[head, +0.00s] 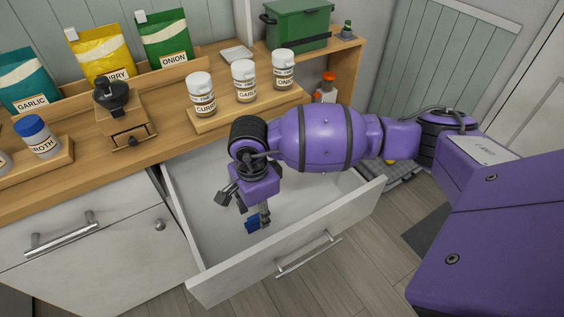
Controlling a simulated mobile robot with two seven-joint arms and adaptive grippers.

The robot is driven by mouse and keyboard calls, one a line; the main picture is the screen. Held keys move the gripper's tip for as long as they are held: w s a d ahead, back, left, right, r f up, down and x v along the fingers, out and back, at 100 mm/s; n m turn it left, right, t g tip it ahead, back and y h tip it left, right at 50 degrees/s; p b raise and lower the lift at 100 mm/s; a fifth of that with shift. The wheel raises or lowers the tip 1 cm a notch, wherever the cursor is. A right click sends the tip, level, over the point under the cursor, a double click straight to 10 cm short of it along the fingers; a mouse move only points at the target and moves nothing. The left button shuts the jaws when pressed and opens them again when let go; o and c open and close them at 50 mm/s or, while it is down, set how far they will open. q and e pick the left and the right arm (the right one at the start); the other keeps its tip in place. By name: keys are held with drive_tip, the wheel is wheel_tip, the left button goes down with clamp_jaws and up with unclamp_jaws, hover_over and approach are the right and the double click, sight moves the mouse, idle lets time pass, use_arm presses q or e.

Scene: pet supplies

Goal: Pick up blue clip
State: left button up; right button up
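The blue clip (252,225) lies on the floor of the open white drawer (325,198), towards its front left part. My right gripper (245,209) reaches down into the drawer from above. Its dark fingers are spread apart, one on the left and one close to the clip. The right finger partly overlaps the clip, so I cannot tell whether they touch. Nothing shows between the fingers. My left gripper is not in view.
The drawer front with its handle (308,255) sticks out into the room. On the wooden counter (175,150) above stand several labelled jars, a grinder (120,115) and seasoning bags (165,38). A green box (297,25) stands at the back right.

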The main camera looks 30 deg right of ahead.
sight(256, 216)
drive_tip(key=f, duration=0.3)
drive_tip(key=shift+w+a+f, duration=0.3)
drive_tip(key=shift+f, duration=0.3)
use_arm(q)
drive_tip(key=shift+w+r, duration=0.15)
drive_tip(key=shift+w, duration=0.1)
use_arm(e)
drive_tip(key=c, duration=0.9)
